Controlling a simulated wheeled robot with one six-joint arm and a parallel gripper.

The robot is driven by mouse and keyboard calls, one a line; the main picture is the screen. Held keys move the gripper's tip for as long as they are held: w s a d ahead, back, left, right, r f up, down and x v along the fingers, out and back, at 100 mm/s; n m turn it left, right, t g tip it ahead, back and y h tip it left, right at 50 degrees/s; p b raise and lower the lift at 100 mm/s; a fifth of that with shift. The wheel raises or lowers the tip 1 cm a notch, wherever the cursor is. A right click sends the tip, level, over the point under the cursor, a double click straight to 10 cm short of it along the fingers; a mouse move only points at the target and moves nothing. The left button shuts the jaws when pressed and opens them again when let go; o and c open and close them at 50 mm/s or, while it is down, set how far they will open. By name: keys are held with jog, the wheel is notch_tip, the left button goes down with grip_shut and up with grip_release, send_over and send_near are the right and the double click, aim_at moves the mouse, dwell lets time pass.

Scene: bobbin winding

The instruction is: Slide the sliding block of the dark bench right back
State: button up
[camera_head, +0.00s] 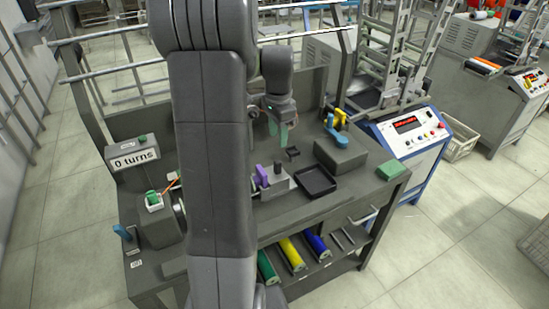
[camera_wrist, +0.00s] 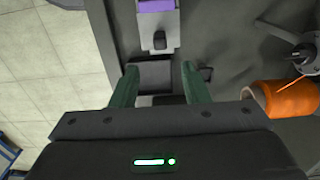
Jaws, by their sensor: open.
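The dark bench (camera_head: 240,228) stands in front of me. On its top is a light grey slide piece (camera_head: 286,187) with a purple block (camera_head: 262,175) and an upright dark knob (camera_head: 278,169). In the wrist view the purple block (camera_wrist: 157,5) is cut by the top edge, and the knob (camera_wrist: 159,40) stands on the pale plate below it. My gripper (camera_head: 277,127) is above the bench, behind the slide piece, fingers pointing down. In the wrist view my gripper (camera_wrist: 158,69) is open, with its green fingers apart and the knob beyond their tips. It holds nothing.
A black tray (camera_head: 316,183) lies right of the slide piece. A grey box with blue and yellow levers (camera_head: 340,153) and a green block (camera_head: 389,170) are further right. The turns display (camera_head: 134,160) stands left. An orange spool (camera_wrist: 285,99) shows in the wrist view.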

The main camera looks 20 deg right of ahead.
aim_at(278, 161)
notch_tip(278, 161, down, 12)
jog(key=shift+r+p, duration=0.15)
jog(key=shift+p, duration=0.15)
jog(key=shift+c, duration=0.2)
jog(key=shift+d, duration=0.1)
grip_shut()
